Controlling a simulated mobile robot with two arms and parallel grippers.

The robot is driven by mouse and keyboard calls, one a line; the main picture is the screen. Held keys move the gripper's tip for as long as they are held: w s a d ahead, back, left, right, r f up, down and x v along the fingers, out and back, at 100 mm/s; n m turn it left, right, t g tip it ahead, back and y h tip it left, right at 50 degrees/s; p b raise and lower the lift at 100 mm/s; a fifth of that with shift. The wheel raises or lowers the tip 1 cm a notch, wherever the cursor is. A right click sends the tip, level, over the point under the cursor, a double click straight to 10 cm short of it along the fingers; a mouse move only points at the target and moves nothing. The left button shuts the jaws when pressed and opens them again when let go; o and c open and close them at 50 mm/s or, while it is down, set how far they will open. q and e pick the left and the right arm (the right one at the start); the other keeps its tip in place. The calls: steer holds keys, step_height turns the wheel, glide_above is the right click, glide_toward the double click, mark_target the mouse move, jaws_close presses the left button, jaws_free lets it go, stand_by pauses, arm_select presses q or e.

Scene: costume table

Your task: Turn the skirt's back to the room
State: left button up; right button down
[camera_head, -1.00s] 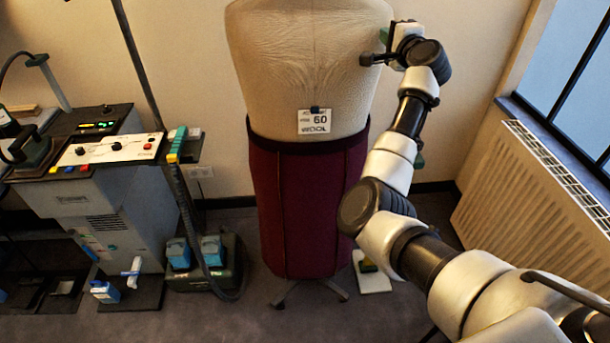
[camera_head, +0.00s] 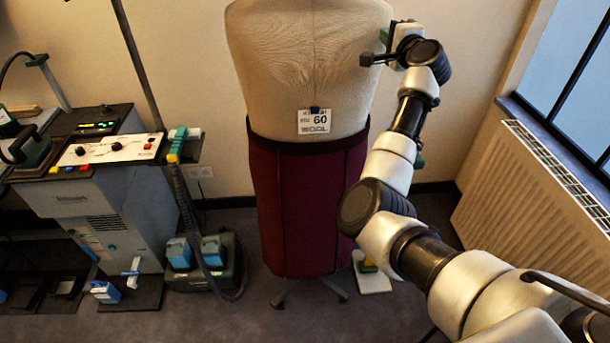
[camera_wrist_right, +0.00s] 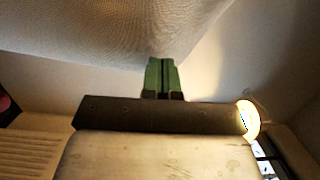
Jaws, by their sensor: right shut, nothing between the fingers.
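The dark red skirt (camera_head: 300,215) hangs on a beige dress form (camera_head: 300,60), with vertical seams facing me. My right gripper (camera_head: 384,37) is up at the right side of the form's torso, well above the skirt's waistband. In the right wrist view its green fingers (camera_wrist_right: 162,74) are together with nothing between them, close to the form's pale fabric (camera_wrist_right: 150,25). I cannot tell whether they touch it. My left gripper is not in view.
A grey steam station (camera_head: 90,190) with a control panel stands at the left, with a pole and hose beside it. A radiator (camera_head: 540,190) and window are at the right. A small white plate (camera_head: 373,280) lies on the floor by the form's stand.

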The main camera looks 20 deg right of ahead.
mark_target(388, 24)
stand_by(0.4)
steer(key=w+d+n+y+b, duration=0.1)
steer(key=w, duration=0.1)
steer(key=w+d+n+y+b, duration=0.1)
steer(key=w+d+y+b, duration=0.1)
steer(key=shift+w+d, duration=0.15)
stand_by(0.3)
steer(key=shift+w+d+b, duration=0.3)
steer(key=shift+w+b, duration=0.05)
steer(key=shift+w, duration=0.1)
steer(key=shift+w+d+f, duration=0.1)
steer(key=shift+w+d, duration=0.15)
steer(key=shift+w, duration=0.5)
steer(key=shift+w+d, duration=0.25)
steer(key=shift+w, duration=0.5)
steer(key=shift+a, duration=0.1)
